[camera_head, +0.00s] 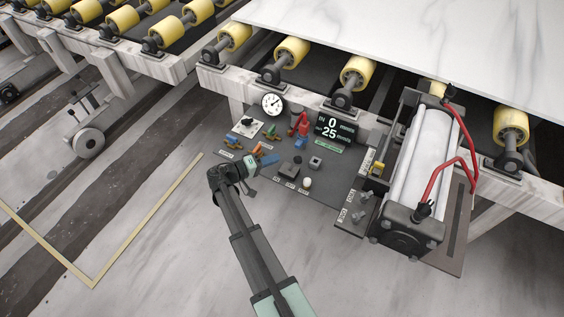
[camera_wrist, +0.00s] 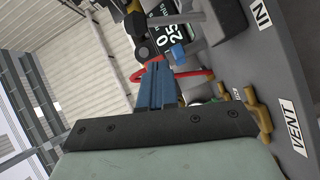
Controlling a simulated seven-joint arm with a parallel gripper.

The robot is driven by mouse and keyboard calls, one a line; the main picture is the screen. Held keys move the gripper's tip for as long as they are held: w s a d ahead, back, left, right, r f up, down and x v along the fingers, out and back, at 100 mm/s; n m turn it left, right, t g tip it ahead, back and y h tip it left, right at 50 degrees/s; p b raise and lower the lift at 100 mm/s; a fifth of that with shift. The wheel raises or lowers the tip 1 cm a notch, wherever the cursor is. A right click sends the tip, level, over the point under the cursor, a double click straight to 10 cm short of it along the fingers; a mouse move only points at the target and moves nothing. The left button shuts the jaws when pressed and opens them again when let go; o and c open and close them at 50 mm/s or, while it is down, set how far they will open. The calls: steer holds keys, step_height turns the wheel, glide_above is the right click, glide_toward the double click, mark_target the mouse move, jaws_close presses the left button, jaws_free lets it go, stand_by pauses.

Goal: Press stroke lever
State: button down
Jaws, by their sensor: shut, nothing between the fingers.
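My gripper (camera_head: 266,160) is low over the left part of the dark control panel (camera_head: 325,183). Its blue fingers are shut and empty, and show in the wrist view (camera_wrist: 157,84). In the wrist view a brass T-shaped handle (camera_wrist: 259,110) by the VENT label is right of the fingers. In the head view small orange and brass handles (camera_head: 247,148) lie just left of and beyond the fingers. A red lever (camera_head: 303,122) stands farther back. I cannot read which control is the stroke lever. Contact with any handle cannot be told.
A display (camera_head: 336,129) reads 0 and 25, beside a round gauge (camera_head: 272,104). A large white cylinder (camera_head: 421,155) with red hoses stands at the right. Yellow rollers (camera_head: 357,72) and a white stone slab (camera_head: 440,35) are behind. Floor in front is clear.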

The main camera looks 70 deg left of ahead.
steer(key=v, duration=0.8)
steer(key=shift+s+d+r, duration=0.2)
steer(key=shift+s, duration=0.15)
